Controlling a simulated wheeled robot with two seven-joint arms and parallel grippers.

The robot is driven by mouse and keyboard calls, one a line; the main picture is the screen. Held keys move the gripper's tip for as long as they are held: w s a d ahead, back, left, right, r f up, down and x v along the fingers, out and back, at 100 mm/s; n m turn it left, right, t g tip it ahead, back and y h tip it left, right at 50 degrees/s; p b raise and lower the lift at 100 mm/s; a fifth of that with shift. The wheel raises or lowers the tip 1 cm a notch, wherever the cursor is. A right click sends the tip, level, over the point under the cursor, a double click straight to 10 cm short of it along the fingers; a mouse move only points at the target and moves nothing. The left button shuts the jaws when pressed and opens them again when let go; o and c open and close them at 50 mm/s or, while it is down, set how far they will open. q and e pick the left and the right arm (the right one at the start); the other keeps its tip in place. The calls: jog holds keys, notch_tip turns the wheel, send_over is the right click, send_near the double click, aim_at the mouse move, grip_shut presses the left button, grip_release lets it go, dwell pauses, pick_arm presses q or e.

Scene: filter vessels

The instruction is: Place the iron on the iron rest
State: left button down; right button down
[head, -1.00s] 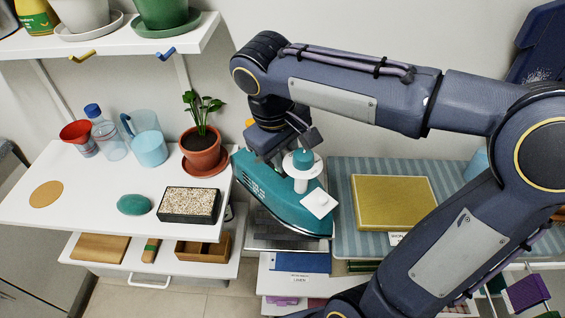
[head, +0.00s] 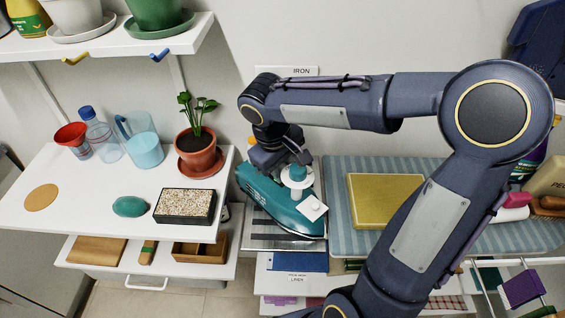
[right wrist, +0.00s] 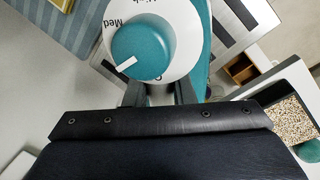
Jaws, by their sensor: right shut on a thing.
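The teal iron (head: 272,205) has a white dial plate with a teal knob. My right gripper (head: 285,158) is shut on it from above, near its back end. In the right wrist view the iron (right wrist: 197,62) and its dial lie just past the fingers (right wrist: 158,95). The iron rest (head: 283,243) is a silver plate with dark stripes, directly under the iron and partly hidden by it. The rest also shows on both sides of the iron in the right wrist view (right wrist: 238,22). I cannot tell whether the iron touches it. My left gripper is out of view.
A blue striped ironing board (head: 340,215) with a yellow folded cloth (head: 385,200) lies to the right. To the left, a white shelf (head: 90,215) holds a potted plant (head: 197,150) and a tray of pebbles (head: 185,206). An IRON label (head: 300,71) is on the wall.

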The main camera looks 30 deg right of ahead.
aim_at(275, 189)
jog(key=shift+r, duration=0.1)
jog(key=c, duration=1.2)
grip_release()
jog(key=shift+f, duration=0.2)
jog(key=shift+r, duration=0.1)
notch_tip(275, 189, up, 11)
jog(key=a, duration=0.2)
jog(key=s+a+f+m+t+y, duration=0.1)
jog(key=s+f+m+t+y, duration=0.1)
jog(key=s, duration=0.6)
jog(key=s+f+m+t+y, duration=0.2)
jog(key=s+f+t+y, duration=0.1)
jog(key=s+f, duration=0.4)
jog(key=shift+s+a+m+y+p, duration=0.3)
jog(key=shift+s+a+y, duration=0.1)
jog(key=shift+s+y, duration=0.1)
jog(key=shift+f, duration=0.1)
